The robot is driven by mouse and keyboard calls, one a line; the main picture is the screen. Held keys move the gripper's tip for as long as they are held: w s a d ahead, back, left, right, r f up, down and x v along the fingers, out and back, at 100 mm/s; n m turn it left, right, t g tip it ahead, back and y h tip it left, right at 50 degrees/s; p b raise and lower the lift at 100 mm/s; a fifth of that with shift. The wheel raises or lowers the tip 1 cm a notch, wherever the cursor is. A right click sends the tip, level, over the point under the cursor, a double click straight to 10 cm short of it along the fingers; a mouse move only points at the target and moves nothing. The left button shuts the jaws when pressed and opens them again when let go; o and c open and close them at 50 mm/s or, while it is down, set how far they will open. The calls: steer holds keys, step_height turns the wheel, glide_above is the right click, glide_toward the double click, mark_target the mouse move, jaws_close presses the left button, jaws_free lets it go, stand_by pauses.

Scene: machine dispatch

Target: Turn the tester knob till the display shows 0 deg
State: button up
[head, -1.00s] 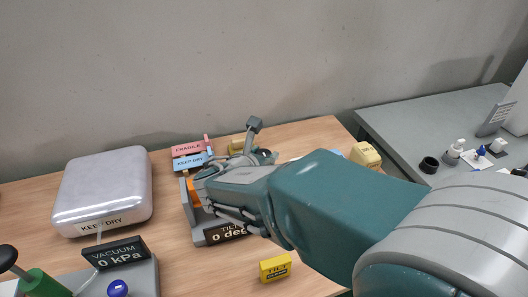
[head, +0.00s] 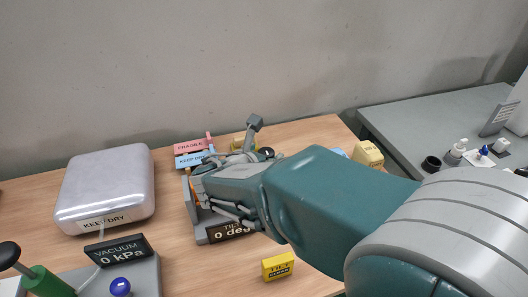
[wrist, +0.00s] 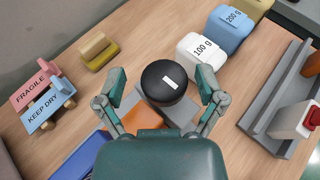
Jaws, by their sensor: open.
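The tilt tester (head: 189,211) stands on the wooden table, mostly covered by my arm. In the wrist view the round black knob (wrist: 164,79) has a white mark on top. My gripper (wrist: 160,86) is open, one finger on each side of the knob. A gap shows on both sides at the top. An orange part (wrist: 140,119) shows below the knob.
A vacuum station (head: 146,273), reading 0 kPa, and a silver KEEP DRY case (head: 108,182) are at left. FRAGILE and KEEP DRY stamps (wrist: 43,108) and 100 g and 200 g weights (wrist: 202,51) flank the knob. A yellow TILT block (head: 278,266) lies in front.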

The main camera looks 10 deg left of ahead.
steer(key=shift+d, duration=0.1)
steer(key=v, duration=1.2)
steer(key=shift+f, duration=0.1)
steer(key=d+f+m+g+h, duration=0.15)
steer(key=d+m+g, duration=0.45)
steer(key=d+m, duration=0.9)
steer(key=s+d+m+g+y, duration=0.1)
steer(key=s+d+m+y, duration=0.3)
steer(key=s+d+m, duration=0.5)
steer(key=d+m, duration=0.6)
steer(key=m, duration=0.3)
steer(key=shift+f+y, duration=0.35)
